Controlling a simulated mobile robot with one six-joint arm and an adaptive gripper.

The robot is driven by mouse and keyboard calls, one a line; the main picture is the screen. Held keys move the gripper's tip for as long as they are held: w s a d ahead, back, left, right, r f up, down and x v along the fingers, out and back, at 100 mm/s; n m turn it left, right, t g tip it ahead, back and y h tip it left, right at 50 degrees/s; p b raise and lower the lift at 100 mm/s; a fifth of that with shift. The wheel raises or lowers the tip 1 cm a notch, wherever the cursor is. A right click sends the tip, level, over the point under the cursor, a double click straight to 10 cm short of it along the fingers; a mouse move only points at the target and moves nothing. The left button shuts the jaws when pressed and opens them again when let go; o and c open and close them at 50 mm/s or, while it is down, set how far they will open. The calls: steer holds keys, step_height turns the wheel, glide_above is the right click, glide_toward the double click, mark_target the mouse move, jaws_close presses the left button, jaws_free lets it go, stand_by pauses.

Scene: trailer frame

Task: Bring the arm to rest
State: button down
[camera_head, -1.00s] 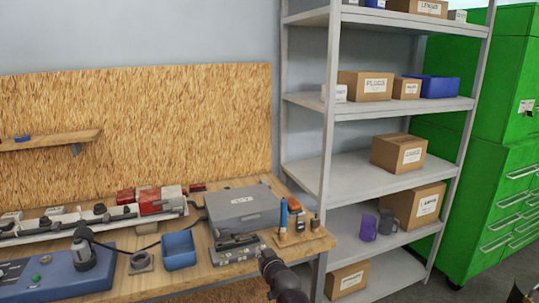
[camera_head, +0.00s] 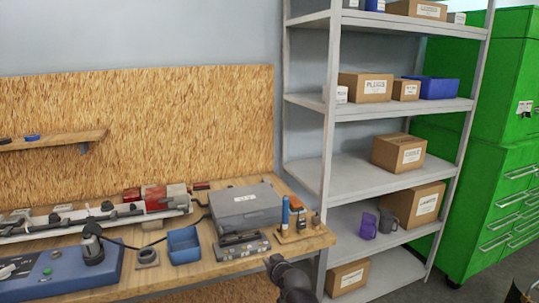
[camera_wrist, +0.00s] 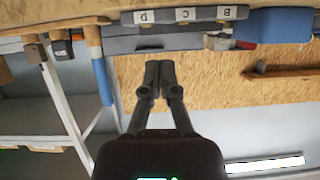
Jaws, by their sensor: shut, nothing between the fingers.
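My gripper (camera_wrist: 160,78) shows in the wrist view with its two dark fingers side by side and their tips together. Nothing is held between them. The wrist view appears upside down, with the bench edge along its top and the gripper in front of the chipboard panel (camera_wrist: 215,85). The fingertips appear apart from the bench, though the distance is hard to judge. In the head view a dark part of my arm (camera_head: 288,278) shows at the bottom, just in front of the bench's right front corner. The fingers cannot be made out there.
The workbench (camera_head: 215,262) carries a grey case (camera_head: 243,203), a blue bin (camera_head: 183,246), a tool holder (camera_head: 303,236) and a blue device (camera_head: 60,274). A metal shelf rack (camera_head: 325,175) with boxes and two mugs stands right. Green cabinets (camera_head: 490,190) are farther right.

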steer(key=s+d+f+m+g+h+p, duration=0.2)
steer(key=s+d+g, duration=0.4)
steer(key=s+d, duration=0.1)
steer(key=s+d+f+m+g+h+p, duration=0.2)
steer(key=s+d+g, duration=0.4)
steer(key=d, duration=0.4)
steer(key=shift+s+f+h+p, duration=0.5)
steer(key=shift+s+f+p, duration=0.2)
steer(key=shift+s+f, duration=0.15)
steer(key=shift+s, duration=0.2)
